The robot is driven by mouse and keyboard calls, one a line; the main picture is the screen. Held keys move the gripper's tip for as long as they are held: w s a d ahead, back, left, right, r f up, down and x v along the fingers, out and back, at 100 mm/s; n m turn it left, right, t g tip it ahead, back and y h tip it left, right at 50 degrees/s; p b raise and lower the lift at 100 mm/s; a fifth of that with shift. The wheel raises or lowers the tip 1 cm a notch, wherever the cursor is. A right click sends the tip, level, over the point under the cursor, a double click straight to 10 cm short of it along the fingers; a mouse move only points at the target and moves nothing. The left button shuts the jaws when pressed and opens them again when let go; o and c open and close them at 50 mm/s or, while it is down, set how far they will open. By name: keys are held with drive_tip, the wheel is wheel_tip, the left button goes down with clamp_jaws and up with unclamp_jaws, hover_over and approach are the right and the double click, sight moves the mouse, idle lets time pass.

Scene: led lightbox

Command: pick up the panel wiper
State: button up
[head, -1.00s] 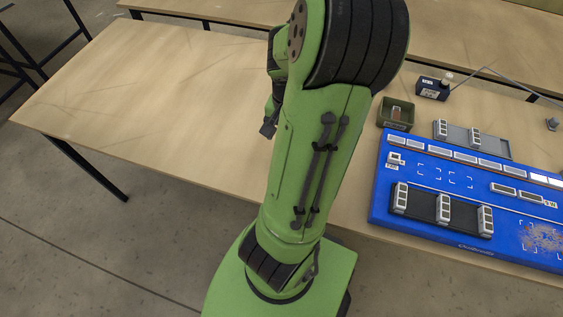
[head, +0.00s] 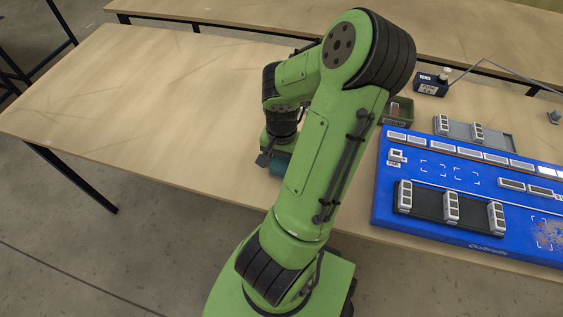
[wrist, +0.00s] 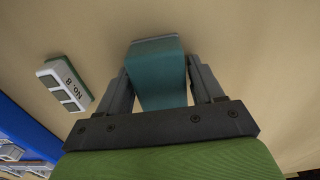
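The panel wiper appears to be the teal block (wrist: 158,75) in the wrist view. It lies between the two fingers of my gripper (wrist: 160,75), with narrow gaps beside it. My gripper looks open around it; no firm contact is clear. In the head view a small teal part (head: 279,167) shows beside my arm, low over the wooden table.
The blue panel (head: 440,229) with several white modules lies right of my arm. The table's left side (head: 130,90) is clear.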

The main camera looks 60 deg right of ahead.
sight(281, 158)
drive_tip(key=c, duration=0.7)
wheel_tip(281, 158, up, 10)
drive_tip(key=p, duration=0.4)
drive_tip(key=shift+p, duration=0.3)
